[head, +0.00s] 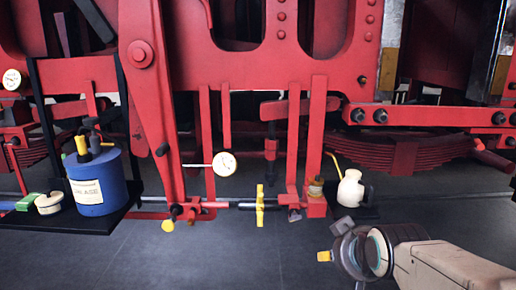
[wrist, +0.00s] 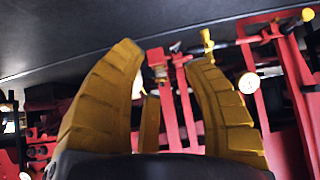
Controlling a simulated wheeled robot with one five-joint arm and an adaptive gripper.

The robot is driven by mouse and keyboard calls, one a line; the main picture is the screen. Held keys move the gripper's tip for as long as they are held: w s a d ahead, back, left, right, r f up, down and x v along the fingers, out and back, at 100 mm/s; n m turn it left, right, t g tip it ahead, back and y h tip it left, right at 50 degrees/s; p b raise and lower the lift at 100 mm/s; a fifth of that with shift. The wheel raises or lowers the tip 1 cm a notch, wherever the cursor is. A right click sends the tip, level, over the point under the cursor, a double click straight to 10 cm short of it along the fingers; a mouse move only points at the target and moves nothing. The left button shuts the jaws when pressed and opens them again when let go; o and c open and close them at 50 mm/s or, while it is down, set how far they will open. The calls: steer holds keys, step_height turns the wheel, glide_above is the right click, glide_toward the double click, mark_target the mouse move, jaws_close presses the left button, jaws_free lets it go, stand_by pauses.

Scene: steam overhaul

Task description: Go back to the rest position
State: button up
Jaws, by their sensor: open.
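My gripper (wrist: 165,85) shows in the wrist view with its yellow ribbed fingers spread wide apart and nothing between them. In the head view my pale arm reaches in from the lower right. A small yellow fingertip (head: 325,256) shows at its end, in front of the dark floor and apart from the red machinery. The rest of the gripper is mostly hidden behind the wrist there. No separate object for the task can be made out.
Red locomotive framework (head: 260,75) fills the back. A blue can (head: 93,182) stands on a dark shelf at left. A white oil can (head: 350,189) stands on a small ledge at right. A yellow handle (head: 260,205) sits on a horizontal rod. The floor (head: 215,260) in front is clear.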

steer(key=s+f+g+p, duration=0.1)
steer(key=s+g+p, duration=0.4)
steer(key=s, duration=1.5)
steer(key=shift+s+d+f+g+p, duration=0.15)
steer(key=shift+s+d+g+p, duration=0.15)
steer(key=shift+s+g+p, duration=0.1)
